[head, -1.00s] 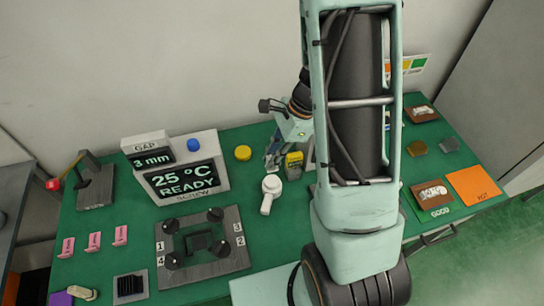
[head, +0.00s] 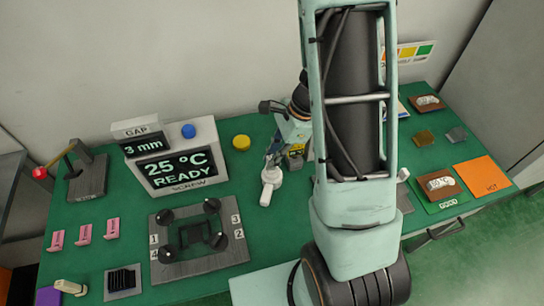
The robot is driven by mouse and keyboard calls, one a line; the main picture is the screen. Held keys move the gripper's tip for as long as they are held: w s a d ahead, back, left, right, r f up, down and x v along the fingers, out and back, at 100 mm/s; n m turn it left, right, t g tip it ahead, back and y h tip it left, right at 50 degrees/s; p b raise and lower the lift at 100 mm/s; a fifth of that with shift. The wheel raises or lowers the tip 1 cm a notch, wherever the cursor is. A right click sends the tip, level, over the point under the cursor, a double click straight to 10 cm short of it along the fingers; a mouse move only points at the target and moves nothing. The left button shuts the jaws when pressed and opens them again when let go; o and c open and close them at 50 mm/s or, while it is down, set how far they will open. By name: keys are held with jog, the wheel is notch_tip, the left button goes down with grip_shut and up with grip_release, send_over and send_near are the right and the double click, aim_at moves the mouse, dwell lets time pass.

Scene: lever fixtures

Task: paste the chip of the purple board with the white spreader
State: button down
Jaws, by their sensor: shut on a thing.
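The purple board (head: 48,296) shows at the bottom left edge of the head view, partly cut off. A small cream piece (head: 71,287) is at its right side; I cannot tell whether this is a chip. My gripper (head: 271,162) is beyond the table's middle, pointing down. A white tool with a round head and short handle (head: 269,188), seemingly the white spreader, is at its fingertips. The gripper appears shut on its far end; the contact is small and partly hidden.
A dark fixture with several knobs (head: 166,252) lies left of centre. Behind it stand the READY display box (head: 208,140) and a yellow disc (head: 241,141). Pink holders (head: 83,232) and a lever stand (head: 86,178) are left. An orange HOT mat (head: 485,174) is right. My arm hides the middle.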

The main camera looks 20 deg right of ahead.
jog(key=shift+s+f+b, duration=0.1)
jog(key=shift+f+b, duration=0.4)
jog(key=shift+f, duration=0.05)
dwell(1.8)
notch_tip(320, 180, up, 7)
jog(key=p, duration=0.6)
jog(key=shift+r, duration=0.1)
dwell(0.8)
